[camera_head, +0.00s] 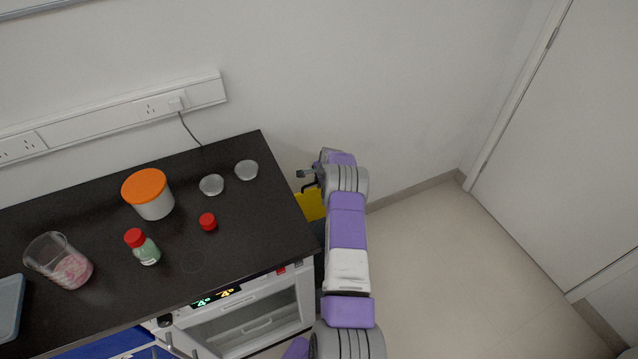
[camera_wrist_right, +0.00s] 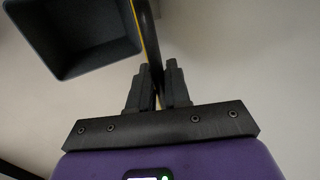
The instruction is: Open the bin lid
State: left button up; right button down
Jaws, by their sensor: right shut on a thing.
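The yellow bin lid (camera_head: 310,205) shows in the head view between the counter's right end and my right arm, partly hidden by the arm. In the right wrist view the lid (camera_wrist_right: 147,40) is seen nearly edge-on as a thin dark panel with a yellow line. My right gripper (camera_wrist_right: 158,82) is shut on the lid's edge, which runs up from between its fingers. In the head view the right gripper (camera_head: 307,180) is beside the counter, near the wall. A dark grey hollow box, the bin (camera_wrist_right: 75,35), lies left of the lid. My left gripper is not in view.
A black counter (camera_head: 245,215) stands left of my right arm, with an orange-lidded tub (camera_head: 150,200), red-capped bottle (camera_head: 145,250), beaker (camera_head: 65,265) and small clear dishes. The wall (camera_head: 370,80) is behind. Open floor (camera_head: 460,270) and a door (camera_head: 570,150) are right.

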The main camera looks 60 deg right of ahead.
jog(key=c, duration=1.3)
grip_release()
jog(key=p+v, duration=0.2)
jog(key=v, duration=0.5)
jog(key=shift+r, duration=0.25)
jog(key=shift+s, duration=0.2)
